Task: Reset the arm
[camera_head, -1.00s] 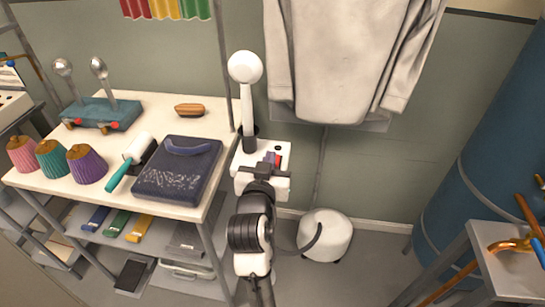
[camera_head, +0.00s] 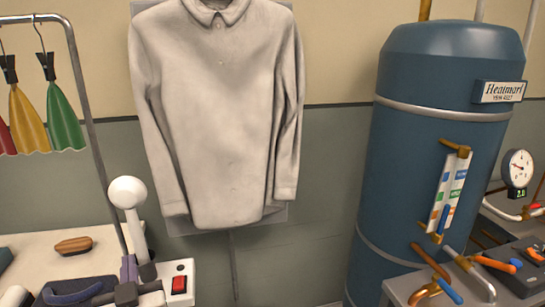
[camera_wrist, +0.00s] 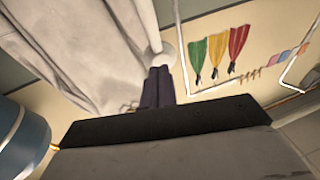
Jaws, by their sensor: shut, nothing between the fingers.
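My gripper (camera_head: 129,268) shows at the lower left of the head view, with its dark purple fingers upright beside the lever on the white box. In the wrist view its two purple fingers (camera_wrist: 157,86) are side by side, shut and empty. The rest of my arm is mostly cut off by the bottom edge of the head view.
A white-knobbed lever (camera_head: 128,194) rises from the white box with a red switch (camera_head: 179,285), close to my gripper. A pale shirt (camera_head: 222,110) hangs behind. A blue tank (camera_head: 436,130) stands at right. Coloured cloths (camera_head: 62,115) hang from a rail at left. A brush (camera_head: 73,246) lies on the table.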

